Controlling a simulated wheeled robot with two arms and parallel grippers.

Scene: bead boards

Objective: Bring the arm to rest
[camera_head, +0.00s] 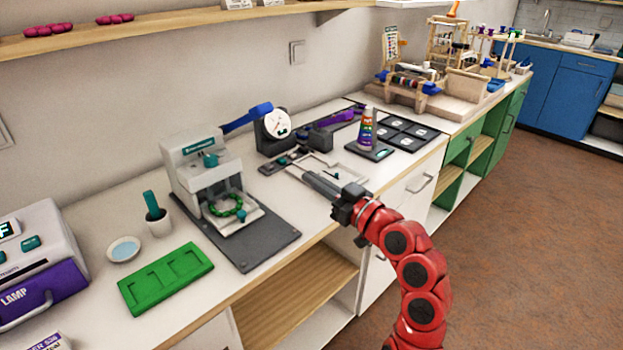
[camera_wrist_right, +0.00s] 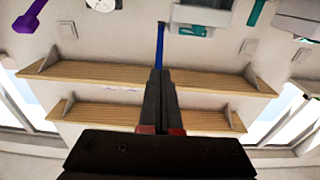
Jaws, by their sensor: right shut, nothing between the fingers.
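My right arm, red with dark joints, comes in from the lower right in the head view. Its gripper (camera_head: 312,180) is shut and empty, its fingers pointing left over the front part of the worktop. In the right wrist view the two dark fingers (camera_wrist_right: 160,75) lie together with nothing between them. The gripper is just right of the grey-white press (camera_head: 202,165), which holds a green beaded ring (camera_head: 225,207). I cannot tell how high the fingers are above the worktop. My left gripper does not show.
A green tray (camera_head: 165,278), a small dish (camera_head: 123,250) and a purple-and-white lamp unit (camera_head: 45,270) stand at the left. A dial gauge (camera_head: 275,128) and a rainbow-coloured tube (camera_head: 367,130) stand behind the gripper. Open floor (camera_head: 530,220) lies to the right.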

